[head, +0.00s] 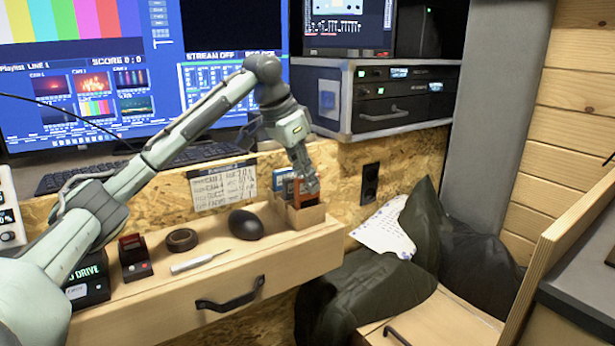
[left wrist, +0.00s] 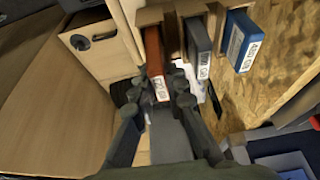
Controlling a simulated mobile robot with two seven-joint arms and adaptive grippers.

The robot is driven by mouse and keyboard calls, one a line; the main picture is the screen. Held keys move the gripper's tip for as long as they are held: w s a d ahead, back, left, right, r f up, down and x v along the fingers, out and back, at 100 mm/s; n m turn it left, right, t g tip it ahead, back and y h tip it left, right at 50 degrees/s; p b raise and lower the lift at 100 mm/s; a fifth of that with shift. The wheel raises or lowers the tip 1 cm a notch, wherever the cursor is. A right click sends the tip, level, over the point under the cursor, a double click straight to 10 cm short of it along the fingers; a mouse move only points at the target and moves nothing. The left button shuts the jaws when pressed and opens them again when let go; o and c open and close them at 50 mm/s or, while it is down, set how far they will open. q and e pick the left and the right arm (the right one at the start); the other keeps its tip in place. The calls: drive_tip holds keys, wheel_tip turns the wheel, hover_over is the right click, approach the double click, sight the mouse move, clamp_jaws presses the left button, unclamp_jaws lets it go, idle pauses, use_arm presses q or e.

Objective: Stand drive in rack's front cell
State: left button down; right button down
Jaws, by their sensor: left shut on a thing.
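The wooden rack (head: 303,217) stands at the right end of the wooden shelf. My left gripper (head: 303,185) is over the rack and shut on an orange-red drive (head: 310,200). In the left wrist view the fingers (left wrist: 160,95) hold the orange drive (left wrist: 153,50) by its labelled end, upright at the front end of the rack (left wrist: 182,10). Its lower part is at the front cell; I cannot tell whether it touches the bottom. A grey drive (left wrist: 198,42) and a blue drive (left wrist: 240,42) stand in the cells behind. My right gripper is not in view.
A black box (head: 88,280) stands left.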

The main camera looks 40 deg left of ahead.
use_arm(q)
drive_tip(key=shift+f+b, duration=0.3)
drive_tip(key=shift+f, duration=0.65)
drive_tip(key=c, duration=1.5)
unclamp_jaws()
drive_tip(key=shift+o, duration=0.2)
drive_tip(key=v, duration=1.2)
